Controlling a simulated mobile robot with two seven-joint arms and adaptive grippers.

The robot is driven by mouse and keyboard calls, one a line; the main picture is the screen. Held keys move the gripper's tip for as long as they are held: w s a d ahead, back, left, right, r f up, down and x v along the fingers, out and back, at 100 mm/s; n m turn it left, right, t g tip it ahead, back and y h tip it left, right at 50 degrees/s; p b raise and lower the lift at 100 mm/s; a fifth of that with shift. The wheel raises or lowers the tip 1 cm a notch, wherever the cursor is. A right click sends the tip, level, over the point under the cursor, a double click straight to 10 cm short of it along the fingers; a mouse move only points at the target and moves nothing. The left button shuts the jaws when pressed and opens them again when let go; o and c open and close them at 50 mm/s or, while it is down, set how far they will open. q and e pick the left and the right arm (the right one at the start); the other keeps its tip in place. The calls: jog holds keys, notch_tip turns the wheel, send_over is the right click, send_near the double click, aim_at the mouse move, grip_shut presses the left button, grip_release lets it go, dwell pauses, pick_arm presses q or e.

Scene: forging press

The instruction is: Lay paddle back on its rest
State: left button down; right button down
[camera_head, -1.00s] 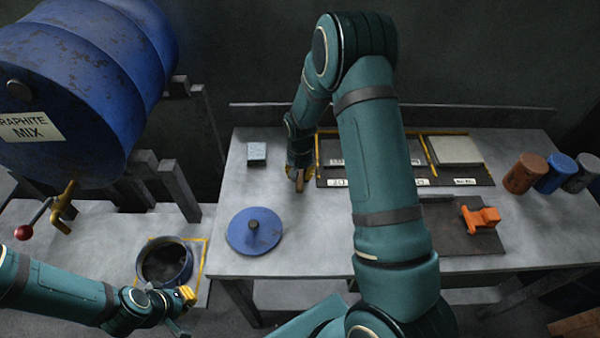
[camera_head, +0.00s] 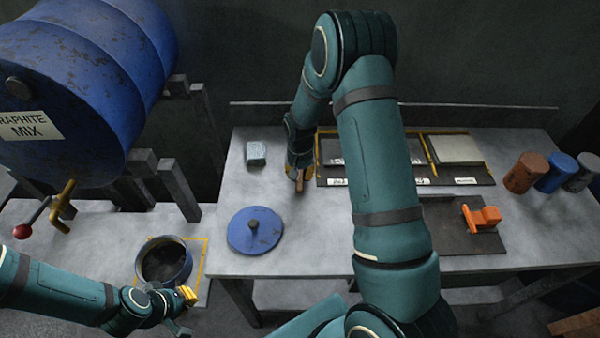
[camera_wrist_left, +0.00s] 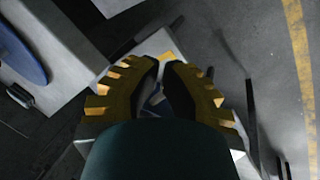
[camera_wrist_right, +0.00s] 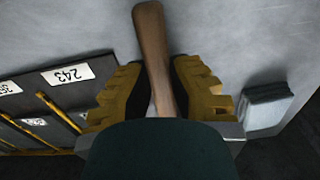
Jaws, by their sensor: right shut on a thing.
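My right gripper (camera_head: 299,176) is shut on a brown wooden handle (camera_wrist_right: 154,50), which I take to be the paddle's. In the right wrist view the handle runs between the fingers; its other end is hidden by the gripper. In the head view a short piece of the handle (camera_head: 300,186) shows below the fingers, over the grey bench. The paddle's rest cannot be made out. My left gripper (camera_head: 187,295) is beside the dark-filled pot (camera_head: 184,270), with nothing seen held. In the left wrist view its fingers (camera_wrist_left: 162,68) are close together.
A blue lid (camera_head: 240,238) with a knob and a grey-blue block (camera_head: 256,151) lie on the bench (camera_head: 215,200). A framed dark board with number labels (camera_head: 465,181) is behind my right arm. An orange object (camera_head: 481,218) and several cups (camera_head: 524,173) are at right.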

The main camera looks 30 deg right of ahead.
jog(key=shift+f, duration=0.4)
jog(key=c, duration=1)
grip_release()
jog(key=shift+o, duration=0.2)
notch_tip(320, 180, up, 12)
